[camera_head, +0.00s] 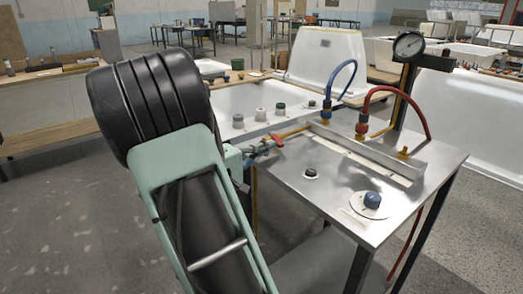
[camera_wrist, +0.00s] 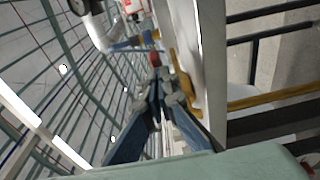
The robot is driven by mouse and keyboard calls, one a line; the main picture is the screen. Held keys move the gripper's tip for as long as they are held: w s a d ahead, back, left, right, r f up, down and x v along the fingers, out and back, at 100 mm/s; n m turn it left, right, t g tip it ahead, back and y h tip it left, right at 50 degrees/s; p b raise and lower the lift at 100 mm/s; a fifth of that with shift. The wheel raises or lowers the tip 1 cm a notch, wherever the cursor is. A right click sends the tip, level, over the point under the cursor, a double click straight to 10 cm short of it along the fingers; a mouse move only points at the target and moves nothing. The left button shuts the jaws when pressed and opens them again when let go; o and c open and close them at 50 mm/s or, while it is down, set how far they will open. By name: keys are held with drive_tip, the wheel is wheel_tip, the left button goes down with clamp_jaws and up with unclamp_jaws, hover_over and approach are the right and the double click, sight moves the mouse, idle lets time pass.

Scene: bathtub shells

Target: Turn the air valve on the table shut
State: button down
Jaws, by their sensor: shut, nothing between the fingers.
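The air valve has a small red handle (camera_head: 278,140) at the left end of the pipework on the metal table (camera_head: 325,205). In the wrist view a red part (camera_wrist: 155,59) shows just beyond my fingertips, beside a yellow pipe (camera_wrist: 187,82). My gripper (camera_head: 266,146) reaches in from the left at the table's left edge, close to the red handle. Its blue fingers (camera_wrist: 160,78) are closed together at the tips, with nothing held. I cannot tell whether the fingertips touch the handle. My arm and gripper hide part of the table's left side.
A blue hose (camera_head: 343,80) and a red hose (camera_head: 400,90) rise from the manifold, with a pressure gauge (camera_head: 408,45) behind. A blue knob (camera_head: 372,199) and a black knob (camera_head: 311,172) sit on the tabletop. Several capped pots stand on the white surface behind.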

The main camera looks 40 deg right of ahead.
sight(279, 147)
drive_tip(key=shift+s+d+f+b, duration=0.15)
drive_tip(key=shift+s+d+b, duration=0.6)
drive_tip(key=shift+b, duration=0.05)
drive_tip(key=shift+s+d+b, duration=0.4)
drive_tip(key=shift+d+b, duration=0.2)
drive_tip(key=shift+d, duration=0.1)
